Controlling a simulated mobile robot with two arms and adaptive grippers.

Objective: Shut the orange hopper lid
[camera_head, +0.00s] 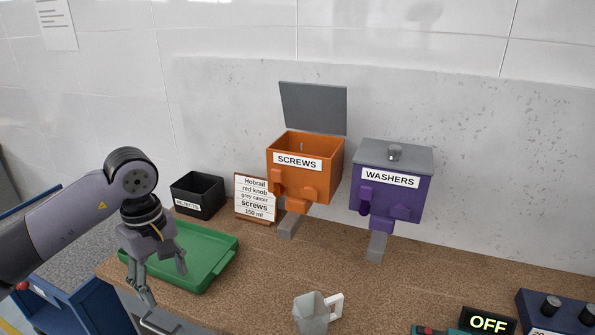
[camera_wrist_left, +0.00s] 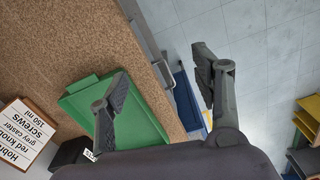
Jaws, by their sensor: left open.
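The orange hopper (camera_head: 304,172), labelled SCREWS, stands at the back of the workbench in the head view. Its grey lid (camera_head: 313,108) is raised and stands upright above the back of the open box. My left gripper (camera_head: 163,281) is open and empty, over the front edge of the green tray, to the left of and in front of the hopper. In the left wrist view its two fingers (camera_wrist_left: 164,95) are spread apart with nothing between them. The hopper is not in the left wrist view. My right gripper is in neither view.
A purple WASHERS hopper (camera_head: 391,188) with a closed lid stands right of the orange one. A sign (camera_head: 256,198), a black bin (camera_head: 198,195) and the green tray (camera_head: 219,243) are to the left. A grey cup (camera_head: 312,314) stands in front; bench between it and the hoppers is clear.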

